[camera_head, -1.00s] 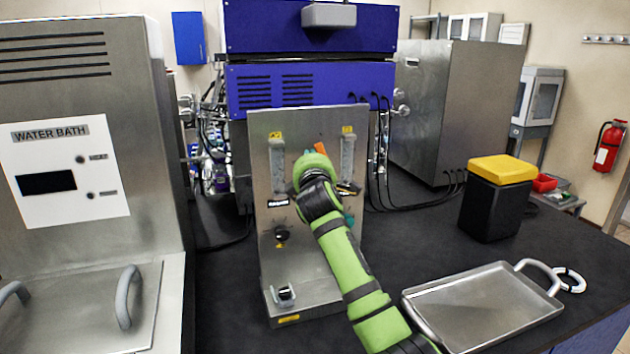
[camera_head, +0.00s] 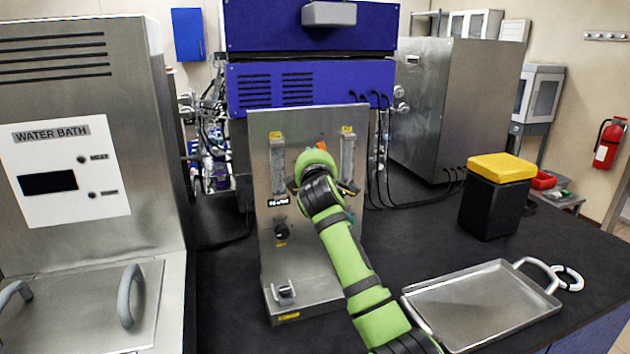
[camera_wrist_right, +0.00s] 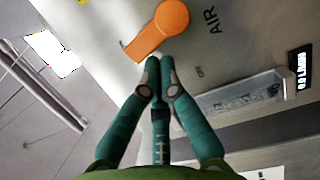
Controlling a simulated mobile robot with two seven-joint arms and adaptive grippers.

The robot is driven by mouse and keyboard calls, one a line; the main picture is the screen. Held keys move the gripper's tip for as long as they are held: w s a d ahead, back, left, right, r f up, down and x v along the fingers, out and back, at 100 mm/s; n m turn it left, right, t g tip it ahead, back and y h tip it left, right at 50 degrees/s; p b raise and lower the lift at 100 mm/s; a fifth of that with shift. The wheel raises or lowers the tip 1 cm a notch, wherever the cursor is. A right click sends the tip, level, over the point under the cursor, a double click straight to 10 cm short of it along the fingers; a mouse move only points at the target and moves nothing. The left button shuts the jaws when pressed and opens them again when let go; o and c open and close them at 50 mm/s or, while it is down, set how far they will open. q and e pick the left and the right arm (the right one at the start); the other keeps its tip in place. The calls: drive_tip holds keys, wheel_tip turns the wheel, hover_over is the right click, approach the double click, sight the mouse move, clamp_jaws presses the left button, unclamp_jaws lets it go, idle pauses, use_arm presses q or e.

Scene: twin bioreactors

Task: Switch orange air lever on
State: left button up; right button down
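The orange air lever (camera_wrist_right: 160,29) shows in the wrist view, with its round end at the upper right and its arm pointing down-left. "AIR" is printed on the metal panel (camera_wrist_right: 235,50) beside it. My left gripper is not in view.
The upright panel (camera_head: 290,257) carries two flow tubes (camera_head: 277,163) and a dark knob (camera_head: 281,228). The water bath (camera_head: 75,140) stands at left. A metal tray (camera_head: 480,304) and a yellow-lidded black bin (camera_head: 495,200) are at right. The bench between the bin and panel is clear.

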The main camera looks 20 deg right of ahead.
drive_tip(key=shift+d+r+m+p, duration=0.15)
drive_tip(key=shift+m+p, duration=0.15)
drive_tip(key=shift+m, duration=0.2)
idle(1.8)
idle(0.5)
